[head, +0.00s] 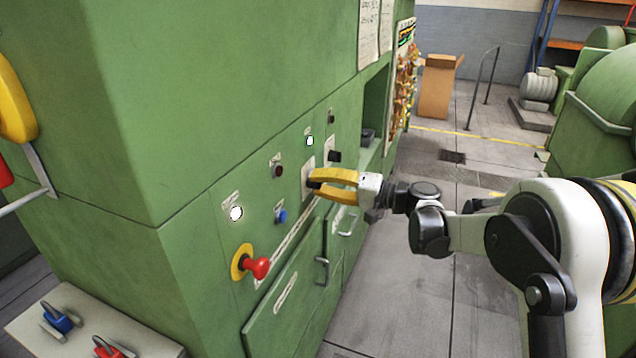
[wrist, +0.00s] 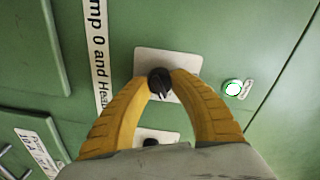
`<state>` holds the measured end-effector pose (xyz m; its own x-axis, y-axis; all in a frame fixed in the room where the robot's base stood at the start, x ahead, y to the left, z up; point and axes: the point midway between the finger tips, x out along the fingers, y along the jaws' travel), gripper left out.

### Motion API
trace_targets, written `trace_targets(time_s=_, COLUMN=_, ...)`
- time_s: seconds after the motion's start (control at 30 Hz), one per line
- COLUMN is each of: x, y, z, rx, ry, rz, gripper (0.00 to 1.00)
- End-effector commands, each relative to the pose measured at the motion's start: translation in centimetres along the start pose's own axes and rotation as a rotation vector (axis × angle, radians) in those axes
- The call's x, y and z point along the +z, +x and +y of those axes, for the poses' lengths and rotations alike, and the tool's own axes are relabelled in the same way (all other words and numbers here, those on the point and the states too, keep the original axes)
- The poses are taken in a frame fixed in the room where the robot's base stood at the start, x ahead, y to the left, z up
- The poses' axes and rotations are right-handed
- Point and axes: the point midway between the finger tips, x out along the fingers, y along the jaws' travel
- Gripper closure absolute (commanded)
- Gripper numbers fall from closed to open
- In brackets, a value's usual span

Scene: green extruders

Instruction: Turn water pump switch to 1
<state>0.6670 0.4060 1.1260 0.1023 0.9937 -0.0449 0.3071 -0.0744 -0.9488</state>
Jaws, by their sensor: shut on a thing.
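My gripper (head: 314,182) is at the green cabinet's panel in the head view, its yellow fingers shut on a black rotary switch. In the wrist view my gripper (wrist: 162,84) has its fingertips on either side of the black switch knob (wrist: 160,80). The knob sits on a pale square plate (wrist: 150,60). Which position the knob points to cannot be read. A second black switch (head: 334,156) sits just beyond it on the panel. The fingers hide part of the held knob in the head view.
The green cabinet (head: 215,110) also bears a red emergency button (head: 258,267), a blue button (head: 281,214), a lit white lamp (head: 236,213) and a lit green lamp (head: 310,140). Drawer handles (head: 322,270) stick out below. Open floor (head: 405,290) lies to the right.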

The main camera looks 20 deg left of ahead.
Motion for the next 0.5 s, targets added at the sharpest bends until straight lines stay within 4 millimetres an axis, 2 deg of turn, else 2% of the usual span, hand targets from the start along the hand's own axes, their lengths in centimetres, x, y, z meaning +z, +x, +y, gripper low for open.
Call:
trace_targets(time_s=0.37, x=-0.19, y=0.0, z=-0.15, rx=-0.003, ry=0.007, rz=0.004, gripper=1.0)
trace_targets(time_s=0.4, x=-0.19, y=0.0, z=-0.15, rx=-0.003, ry=0.007, rz=0.004, gripper=0.71)
trace_targets(time_s=0.47, x=-0.18, y=0.0, z=-0.14, rx=-0.003, ry=0.006, rz=0.004, gripper=0.53)
trace_targets(time_s=0.5, x=-0.16, y=0.0, z=-0.13, rx=-0.002, ry=0.006, rz=0.003, gripper=0.49)
